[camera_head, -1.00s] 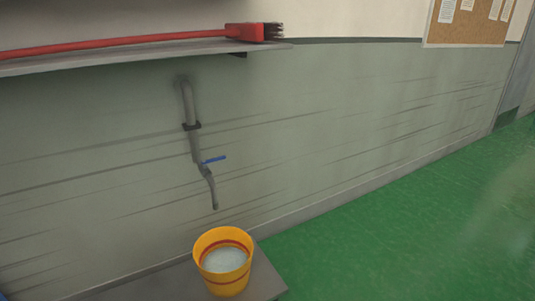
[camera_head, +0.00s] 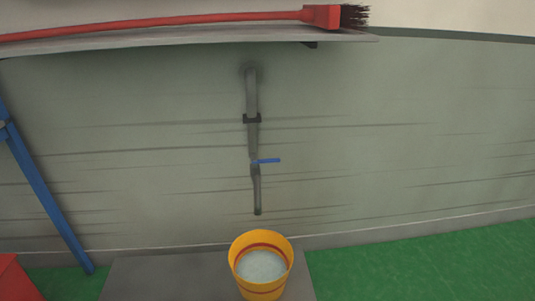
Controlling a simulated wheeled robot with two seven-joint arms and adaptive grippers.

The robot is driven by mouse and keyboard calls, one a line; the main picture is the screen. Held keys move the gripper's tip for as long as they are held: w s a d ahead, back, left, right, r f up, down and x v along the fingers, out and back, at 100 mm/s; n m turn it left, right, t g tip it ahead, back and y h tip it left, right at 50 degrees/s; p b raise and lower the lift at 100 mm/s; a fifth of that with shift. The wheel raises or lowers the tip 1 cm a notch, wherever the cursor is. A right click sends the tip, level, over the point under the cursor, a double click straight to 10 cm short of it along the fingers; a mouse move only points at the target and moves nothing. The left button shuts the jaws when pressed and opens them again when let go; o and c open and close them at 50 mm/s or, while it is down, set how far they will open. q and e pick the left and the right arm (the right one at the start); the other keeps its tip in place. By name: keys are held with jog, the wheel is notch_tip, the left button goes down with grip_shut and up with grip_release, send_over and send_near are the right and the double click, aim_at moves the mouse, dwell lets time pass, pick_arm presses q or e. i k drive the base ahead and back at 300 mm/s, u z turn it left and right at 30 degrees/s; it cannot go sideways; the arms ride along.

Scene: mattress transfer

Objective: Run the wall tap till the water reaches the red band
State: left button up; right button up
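The wall tap is a grey pipe (camera_head: 252,95) coming down the wall, with a blue lever handle (camera_head: 268,161) pointing right and a spout (camera_head: 257,195) below it. No stream of water shows at the spout. A yellow bucket (camera_head: 262,290) stands upright under the spout on a grey platform. Pale water (camera_head: 261,265) lies inside it. A red band (camera_head: 262,246) runs around the inner wall, above the visible water surface at the back. Another red line shows on the outside. Neither of my grippers is in view.
A shelf (camera_head: 190,37) above the tap holds a red broom (camera_head: 318,16) with dark bristles. The grey platform (camera_head: 170,278) has free room left of the bucket. A blue leg (camera_head: 45,190) and a red object (camera_head: 15,280) are at left. Green floor (camera_head: 420,265) is clear at right.

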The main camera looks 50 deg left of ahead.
aim_at(255, 162)
jog(key=u, duration=0.45)
jog(key=i, duration=0.6)
jog(key=u, duration=0.7)
